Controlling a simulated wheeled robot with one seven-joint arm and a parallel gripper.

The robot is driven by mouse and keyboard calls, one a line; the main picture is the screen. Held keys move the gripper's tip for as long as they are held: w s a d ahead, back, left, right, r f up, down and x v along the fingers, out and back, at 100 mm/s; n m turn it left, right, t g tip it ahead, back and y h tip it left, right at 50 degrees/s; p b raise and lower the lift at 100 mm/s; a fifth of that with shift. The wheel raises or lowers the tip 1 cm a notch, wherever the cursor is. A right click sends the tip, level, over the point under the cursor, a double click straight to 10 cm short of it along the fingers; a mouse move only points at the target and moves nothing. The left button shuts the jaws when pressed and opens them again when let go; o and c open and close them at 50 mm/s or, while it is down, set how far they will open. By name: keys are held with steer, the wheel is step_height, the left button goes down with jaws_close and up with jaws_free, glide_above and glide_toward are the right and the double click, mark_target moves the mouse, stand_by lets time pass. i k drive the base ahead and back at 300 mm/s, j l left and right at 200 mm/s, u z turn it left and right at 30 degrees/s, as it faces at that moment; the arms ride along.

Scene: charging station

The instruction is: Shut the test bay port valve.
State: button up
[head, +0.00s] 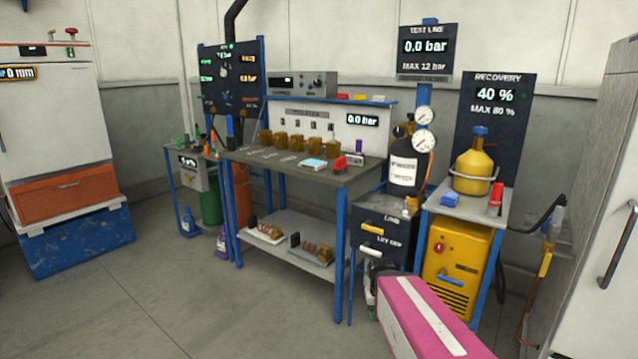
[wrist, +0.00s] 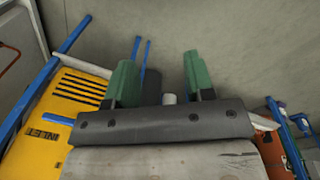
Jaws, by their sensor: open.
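No label in view names the test bay port valve, and I cannot tell for sure which part it is. A small red-topped part (head: 340,163) stands at the right end of the workbench (head: 330,176) in the head view. Its shape and handle position are too small to read. My gripper (wrist: 160,78) shows in the wrist view with two green fingers spread apart and no object held between them. Behind the fingers are a grey floor and blue frame legs, with a yellow unit marked INLET (wrist: 72,100) to the left. The gripper is low, away from the bench top.
The yellow recovery unit (head: 458,268) stands under a small table carrying a yellow cylinder (head: 473,170). A dark cylinder with gauges (head: 403,172) stands beside the bench on dark drawers (head: 382,240). A white cabinet (head: 600,220) bounds the right. Floor (head: 190,290) at the front left is clear.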

mark_target(548, 257)
steer(key=z, duration=1.6)
